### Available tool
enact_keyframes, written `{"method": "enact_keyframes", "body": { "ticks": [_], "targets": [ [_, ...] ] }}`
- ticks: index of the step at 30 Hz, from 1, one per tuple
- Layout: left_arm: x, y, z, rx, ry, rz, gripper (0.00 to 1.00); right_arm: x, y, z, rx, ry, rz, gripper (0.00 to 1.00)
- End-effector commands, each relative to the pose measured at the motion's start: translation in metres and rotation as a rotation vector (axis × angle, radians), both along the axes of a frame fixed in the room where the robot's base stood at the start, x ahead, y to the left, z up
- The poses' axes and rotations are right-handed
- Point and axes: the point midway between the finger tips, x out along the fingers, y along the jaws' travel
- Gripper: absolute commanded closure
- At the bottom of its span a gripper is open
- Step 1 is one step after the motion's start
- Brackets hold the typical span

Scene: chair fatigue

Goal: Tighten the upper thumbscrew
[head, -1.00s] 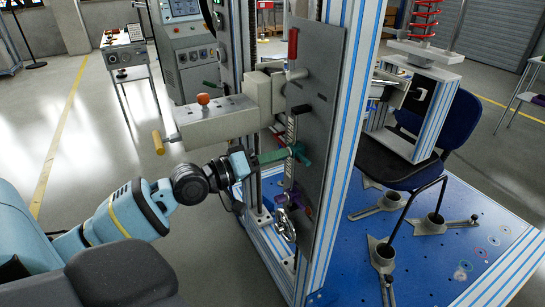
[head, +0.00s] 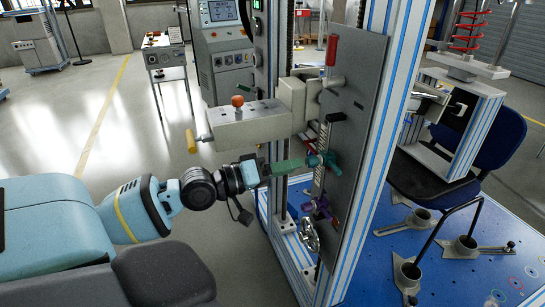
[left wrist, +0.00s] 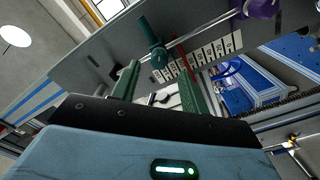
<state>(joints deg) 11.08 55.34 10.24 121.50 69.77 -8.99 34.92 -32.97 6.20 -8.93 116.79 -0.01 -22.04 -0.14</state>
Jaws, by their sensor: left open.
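The upper thumbscrew, a teal knob with a small bar (head: 327,160), sits on the grey upright plate (head: 362,110). In the left wrist view the teal thumbscrew (left wrist: 153,40) shows just beyond my fingertips. A purple thumbscrew (head: 321,207) is lower on the plate and shows in the left wrist view too (left wrist: 260,8). My left gripper (head: 304,165) has green fingers pointing at the teal thumbscrew from the left. In the left wrist view the gripper (left wrist: 162,75) is open, with nothing seen held between its fingers. Contact with the thumbscrew cannot be told. My right gripper is not in view.
A beige block with an orange knob (head: 246,113) juts out above my left forearm. A red handle (head: 331,52) and a black knob (head: 335,117) are higher on the plate. A metal handwheel (head: 309,236) is below. A blue-striped post (head: 392,100) stands right of the plate.

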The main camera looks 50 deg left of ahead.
Motion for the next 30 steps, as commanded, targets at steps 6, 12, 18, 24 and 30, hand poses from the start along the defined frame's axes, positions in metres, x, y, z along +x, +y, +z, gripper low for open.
{"method": "enact_keyframes", "body": {
  "ticks": [6, 12, 18, 24, 30],
  "targets": [
    [-0.018, 0.007, -0.002, 0.004, 0.004, -0.001, 0.55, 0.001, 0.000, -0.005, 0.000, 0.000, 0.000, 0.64],
    [-0.028, 0.011, -0.001, 0.003, 0.002, -0.001, 0.55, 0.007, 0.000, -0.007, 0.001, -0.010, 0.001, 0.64],
    [-0.033, 0.013, 0.000, 0.001, 0.001, -0.003, 0.55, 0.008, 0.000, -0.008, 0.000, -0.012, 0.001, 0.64],
    [-0.034, 0.013, 0.001, 0.000, -0.002, -0.003, 0.55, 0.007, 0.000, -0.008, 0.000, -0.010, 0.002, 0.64],
    [-0.034, 0.013, 0.001, 0.000, -0.002, -0.003, 0.55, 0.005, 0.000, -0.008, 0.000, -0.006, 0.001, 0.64]
  ]
}}
